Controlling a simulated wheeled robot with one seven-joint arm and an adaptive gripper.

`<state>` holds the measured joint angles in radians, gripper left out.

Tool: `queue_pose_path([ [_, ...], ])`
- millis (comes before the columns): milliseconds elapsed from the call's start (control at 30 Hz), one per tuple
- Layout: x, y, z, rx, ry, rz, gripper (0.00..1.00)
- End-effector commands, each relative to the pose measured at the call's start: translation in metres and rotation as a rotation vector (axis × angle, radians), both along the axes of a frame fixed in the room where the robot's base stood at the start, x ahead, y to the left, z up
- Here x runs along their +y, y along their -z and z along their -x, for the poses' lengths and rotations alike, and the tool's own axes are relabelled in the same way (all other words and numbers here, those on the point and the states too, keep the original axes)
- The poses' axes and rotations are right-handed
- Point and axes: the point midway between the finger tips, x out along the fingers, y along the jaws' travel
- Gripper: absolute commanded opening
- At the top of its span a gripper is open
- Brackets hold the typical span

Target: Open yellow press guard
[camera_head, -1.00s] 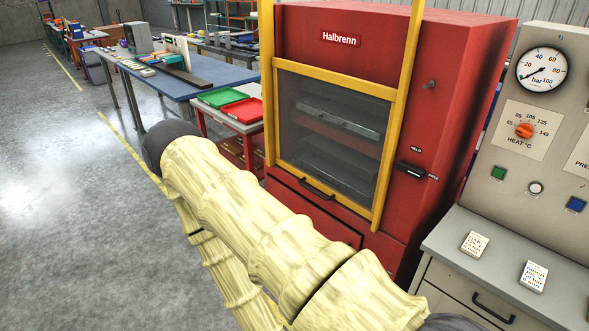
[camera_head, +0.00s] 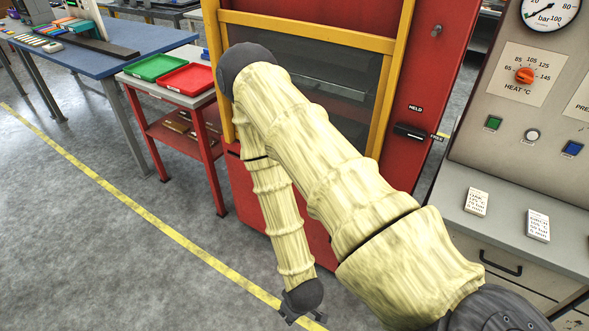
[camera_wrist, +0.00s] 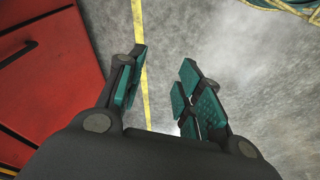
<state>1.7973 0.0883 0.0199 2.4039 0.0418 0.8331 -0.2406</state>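The yellow press guard (camera_head: 388,85) is a yellow frame around a dark window on the front of the red press (camera_head: 420,75). The guard is down over the press opening. My arm covers its lower part in the head view, and its handle is hidden there. My gripper (camera_wrist: 160,90) is open and empty, with teal finger pads apart and pointing at the floor. In the head view only a small part of my gripper shows low in the picture, in front of the press and well below the guard. The red press front with a dark handle (camera_wrist: 18,50) shows left of my gripper in the wrist view.
A small red-legged stand (camera_head: 165,115) with green and red trays is left of the press. A grey control console (camera_head: 550,130) and a grey cabinet (camera_head: 520,265) are on the right. A blue table (camera_head: 110,55) is far left. The floor at left is clear.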

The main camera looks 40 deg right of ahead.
Motion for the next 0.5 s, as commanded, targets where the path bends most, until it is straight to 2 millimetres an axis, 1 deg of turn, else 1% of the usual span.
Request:
queue_pose_path([
  [33, -0.003, 0.021, -0.025, -0.063, -0.032, 0.018, 0.35],
  [67, -0.004, 0.025, -0.039, -0.1, -0.058, 0.032, 0.35],
  [100, -0.007, 0.029, -0.057, -0.149, -0.09, 0.055, 0.35],
  [167, -0.013, 0.034, -0.085, -0.222, -0.135, 0.095, 0.35],
  [200, -0.016, 0.036, -0.102, -0.269, -0.164, 0.124, 0.35],
  [267, -0.023, 0.039, -0.128, -0.334, -0.203, 0.173, 0.35],
  [300, -0.027, 0.04, -0.145, -0.378, -0.23, 0.21, 0.35],
  [500, -0.055, 0.036, -0.221, -0.563, -0.337, 0.429, 0.35],
])
